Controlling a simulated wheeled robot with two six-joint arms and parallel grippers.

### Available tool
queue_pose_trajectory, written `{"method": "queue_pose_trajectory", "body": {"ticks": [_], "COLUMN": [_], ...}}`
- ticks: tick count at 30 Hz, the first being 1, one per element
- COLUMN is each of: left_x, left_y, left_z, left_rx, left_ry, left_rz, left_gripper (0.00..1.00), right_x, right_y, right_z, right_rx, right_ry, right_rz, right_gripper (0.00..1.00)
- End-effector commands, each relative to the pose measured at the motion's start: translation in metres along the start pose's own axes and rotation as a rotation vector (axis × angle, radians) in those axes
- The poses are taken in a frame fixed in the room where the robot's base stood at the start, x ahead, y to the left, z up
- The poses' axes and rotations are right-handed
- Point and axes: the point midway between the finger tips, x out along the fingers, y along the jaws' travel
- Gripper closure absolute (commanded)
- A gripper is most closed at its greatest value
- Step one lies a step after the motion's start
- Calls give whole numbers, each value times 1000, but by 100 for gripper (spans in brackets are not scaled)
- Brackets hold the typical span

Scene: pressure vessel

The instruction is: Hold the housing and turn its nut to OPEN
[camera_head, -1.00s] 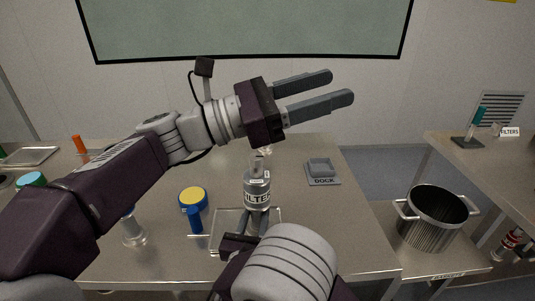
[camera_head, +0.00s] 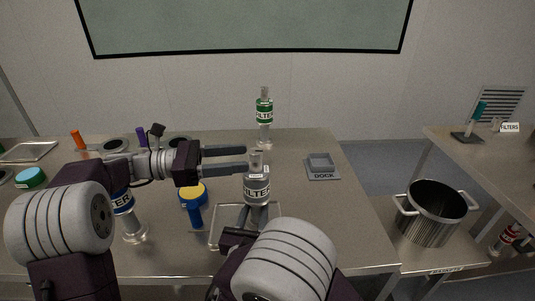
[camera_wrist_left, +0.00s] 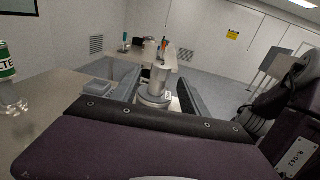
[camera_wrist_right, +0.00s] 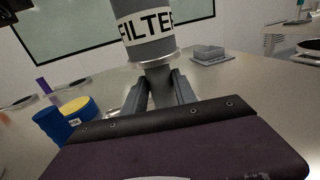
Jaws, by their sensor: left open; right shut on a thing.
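The grey housing (camera_head: 256,190) with a FILTER label stands upright over a metal tray (camera_head: 217,237), with a narrower nut and stem (camera_head: 256,163) on top. My right gripper (camera_head: 259,213) is shut on the housing's narrow lower part, below the label; the right wrist view shows the fingers around it (camera_wrist_right: 158,84). My left gripper (camera_head: 246,159) is open, pointing right, with its fingertips at the height of the nut. In the left wrist view the nut (camera_wrist_left: 159,74) shows between the spread fingers. I cannot tell whether they touch it. No OPEN mark is readable.
A green-banded filter (camera_head: 264,115) stands behind the housing. A DOCK block (camera_head: 321,167) is to the right. A steel pot (camera_head: 432,214) is on a lower right surface.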

Motion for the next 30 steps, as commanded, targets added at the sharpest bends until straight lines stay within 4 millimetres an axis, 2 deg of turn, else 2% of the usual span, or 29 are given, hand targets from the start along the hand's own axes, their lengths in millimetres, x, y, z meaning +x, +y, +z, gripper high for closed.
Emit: {"method": "queue_pose_trajectory", "body": {"ticks": [1,3,9,13,20,21,26,30], "left_x": [16,33,66,74,75,75,75,75], "left_y": [-2,-2,-1,-1,0,0,-1,0], "left_z": [2,2,3,3,3,3,3,4], "left_rx": [3,3,3,2,2,2,2,2], "left_ry": [-1,0,-1,-1,-1,-1,-1,-1], "left_rz": [-7,-7,-4,-2,-1,-1,-1,11], "left_gripper": [48,48,48,48,48,54,98,100], "right_x": [0,0,0,0,0,0,0,0], "right_y": [0,0,0,0,0,0,0,0], "right_z": [0,0,0,0,0,0,0,0], "right_rx": [0,0,0,0,0,0,1,0], "right_ry": [0,1,1,0,1,1,0,0], "right_rz": [1,1,0,0,1,1,1,1], "right_gripper": [100,100,100,100,100,100,100,100]}}
